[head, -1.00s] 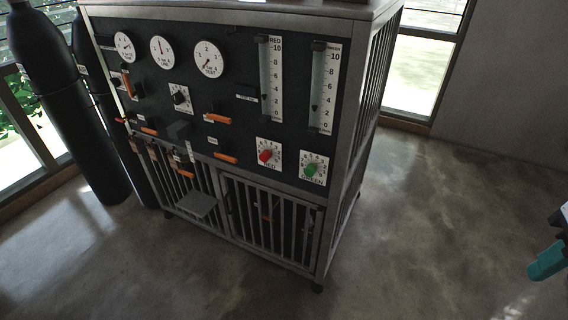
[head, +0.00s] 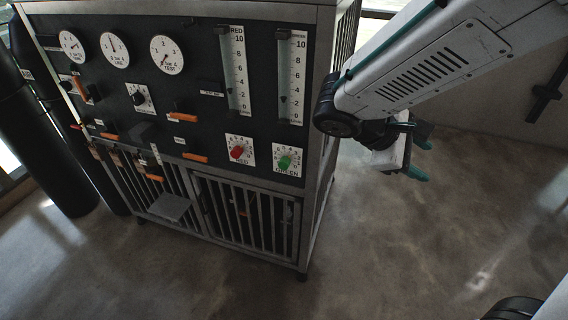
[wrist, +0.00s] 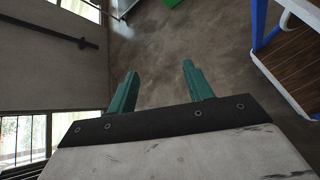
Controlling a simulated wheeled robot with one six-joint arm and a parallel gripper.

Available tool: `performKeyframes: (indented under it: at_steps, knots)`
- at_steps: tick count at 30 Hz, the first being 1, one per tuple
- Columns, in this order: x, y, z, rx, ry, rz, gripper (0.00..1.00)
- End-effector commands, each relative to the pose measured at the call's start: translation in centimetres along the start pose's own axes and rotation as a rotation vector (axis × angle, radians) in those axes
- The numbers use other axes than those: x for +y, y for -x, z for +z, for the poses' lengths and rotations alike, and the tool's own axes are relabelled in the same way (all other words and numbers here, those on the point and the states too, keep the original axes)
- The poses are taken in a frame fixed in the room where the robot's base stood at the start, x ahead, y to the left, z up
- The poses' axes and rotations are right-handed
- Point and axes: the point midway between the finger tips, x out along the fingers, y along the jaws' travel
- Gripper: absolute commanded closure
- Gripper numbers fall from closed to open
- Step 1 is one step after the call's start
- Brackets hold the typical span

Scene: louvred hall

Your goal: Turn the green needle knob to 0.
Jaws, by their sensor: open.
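The green needle knob (head: 285,161) sits on a white dial plate marked GREEN, low at the right of the black panel (head: 200,110) in the head view. The dial digits are too small to read its setting surely. Above it is the green flow tube (head: 291,80) with a dark float a little above 2. My gripper (head: 420,158) is to the right of the cabinet, apart from the knob and pointing away from the panel. In the wrist view my gripper (wrist: 160,85) has its two teal fingers apart with nothing between them. The knob is not in the wrist view.
The red knob (head: 237,152) is just left of the green one. Orange levers (head: 182,117) and round gauges (head: 166,55) fill the panel's left. Dark cylinders (head: 40,140) stand at far left. The wrist view shows a blue-framed wooden-topped piece (wrist: 290,65). Floor in front is clear.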

Motion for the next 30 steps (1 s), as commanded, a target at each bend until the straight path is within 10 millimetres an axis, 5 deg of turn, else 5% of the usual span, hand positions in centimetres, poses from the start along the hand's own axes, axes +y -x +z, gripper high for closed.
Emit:
performKeyframes:
  at_steps: [8, 12, 18, 24, 30]
  knots:
    - [1.0, 4.7, -13.6, -0.123, 0.432, 0.535, 0.49]
    - [-1.3, 7.8, -21.1, -0.152, 0.620, 0.813, 0.49]
    - [-6.5, 11.1, -29.1, -0.159, 0.811, 1.128, 0.49]
    - [-9.6, 12.4, -32.5, -0.154, 0.889, 1.269, 0.49]
    - [-8.9, 12.2, -33.2, -0.152, 0.896, 1.283, 0.49]
